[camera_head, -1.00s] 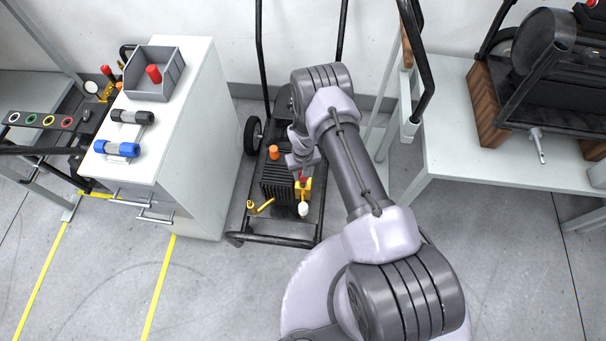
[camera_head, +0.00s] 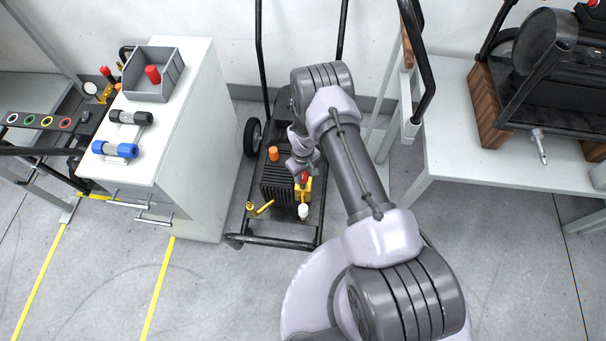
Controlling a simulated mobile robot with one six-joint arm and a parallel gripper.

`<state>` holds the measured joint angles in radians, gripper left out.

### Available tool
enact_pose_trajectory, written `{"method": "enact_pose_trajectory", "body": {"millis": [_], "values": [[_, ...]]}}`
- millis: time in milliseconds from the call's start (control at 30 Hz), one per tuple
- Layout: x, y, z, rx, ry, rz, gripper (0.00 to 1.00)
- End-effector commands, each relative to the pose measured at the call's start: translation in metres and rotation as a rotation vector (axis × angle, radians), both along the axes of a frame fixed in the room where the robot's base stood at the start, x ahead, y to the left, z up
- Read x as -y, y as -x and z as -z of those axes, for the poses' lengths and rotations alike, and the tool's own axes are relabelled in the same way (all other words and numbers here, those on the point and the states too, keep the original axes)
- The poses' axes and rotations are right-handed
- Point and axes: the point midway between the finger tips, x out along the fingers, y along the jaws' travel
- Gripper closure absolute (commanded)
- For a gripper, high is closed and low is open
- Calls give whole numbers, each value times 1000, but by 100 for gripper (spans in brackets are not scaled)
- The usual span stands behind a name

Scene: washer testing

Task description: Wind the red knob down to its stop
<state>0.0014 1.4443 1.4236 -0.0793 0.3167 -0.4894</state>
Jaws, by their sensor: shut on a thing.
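The red knob (camera_head: 304,177) sits on a yellow block (camera_head: 306,193) on the right side of the pressure washer (camera_head: 275,187), low in the black cart. My gripper (camera_head: 303,170) reaches down to the knob and is shut on it. My arm comes from the lower right and hides part of the washer's far right side. The fingertips are small in this view, and the exact grip on the knob is hard to make out.
An orange cap (camera_head: 273,154), a brass fitting (camera_head: 259,208) and a white bulb (camera_head: 303,211) are close by on the washer. A white cabinet (camera_head: 196,150) stands left, a white table (camera_head: 455,165) right. Floor in front is clear.

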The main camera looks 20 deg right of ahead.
Motion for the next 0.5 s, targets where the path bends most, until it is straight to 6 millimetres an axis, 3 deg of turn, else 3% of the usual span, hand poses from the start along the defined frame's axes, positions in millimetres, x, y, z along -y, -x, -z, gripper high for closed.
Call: {"method": "enact_pose_trajectory", "body": {"millis": [167,200,267,500], "values": [[0,-1,0,1,1,-2,100],[0,-1,0,2,0,-2,55],[0,-1,0,1,1,-1,44],[0,0,0,1,0,0,41]]}}
